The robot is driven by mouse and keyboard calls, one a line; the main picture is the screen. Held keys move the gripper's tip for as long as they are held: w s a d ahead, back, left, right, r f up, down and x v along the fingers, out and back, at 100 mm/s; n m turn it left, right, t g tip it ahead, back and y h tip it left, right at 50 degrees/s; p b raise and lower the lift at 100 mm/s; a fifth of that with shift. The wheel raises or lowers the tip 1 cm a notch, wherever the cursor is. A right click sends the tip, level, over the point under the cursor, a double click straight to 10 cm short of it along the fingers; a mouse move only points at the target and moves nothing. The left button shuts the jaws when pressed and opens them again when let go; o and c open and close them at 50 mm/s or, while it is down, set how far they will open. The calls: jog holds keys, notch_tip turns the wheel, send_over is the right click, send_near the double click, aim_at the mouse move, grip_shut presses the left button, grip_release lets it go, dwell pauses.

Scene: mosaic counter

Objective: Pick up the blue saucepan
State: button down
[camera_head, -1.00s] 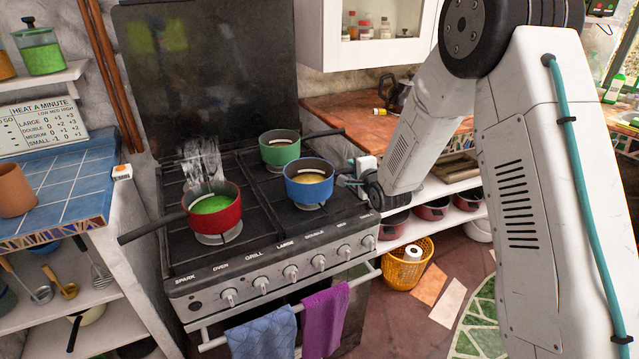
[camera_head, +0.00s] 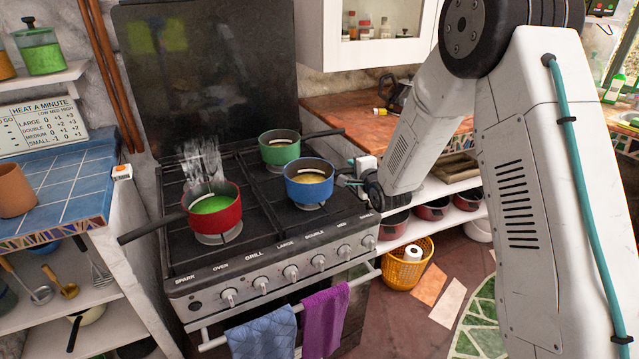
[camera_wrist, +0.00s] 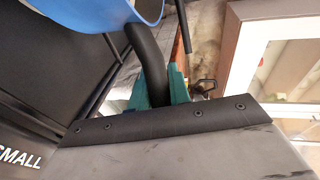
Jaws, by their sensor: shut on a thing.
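The blue saucepan (camera_head: 308,186) is at the front right of the stove, with yellowish contents inside. It is upright, over the front right burner; whether it touches the grate is hard to tell. My gripper (camera_head: 352,178) is at its right side, shut on its dark handle. In the wrist view the blue pan (camera_wrist: 100,12) shows at the top, and its black handle (camera_wrist: 147,55) runs down between the teal fingertips of my gripper (camera_wrist: 160,88).
A red saucepan (camera_head: 226,215) with green contents steams on the left burner. A green saucepan (camera_head: 279,155) stands close behind the blue one, its dark handle pointing right. The stove (camera_head: 255,235) has knobs and towels in front. A yellow basket (camera_head: 396,276) stands on the floor.

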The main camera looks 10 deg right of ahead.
jog(key=shift+r, duration=0.2)
dwell(0.5)
jog(key=a+r+v, duration=0.1)
jog(key=v, duration=1.5)
jog(key=shift+s, duration=0.25)
jog(key=shift+r, duration=0.1)
dwell(0.6)
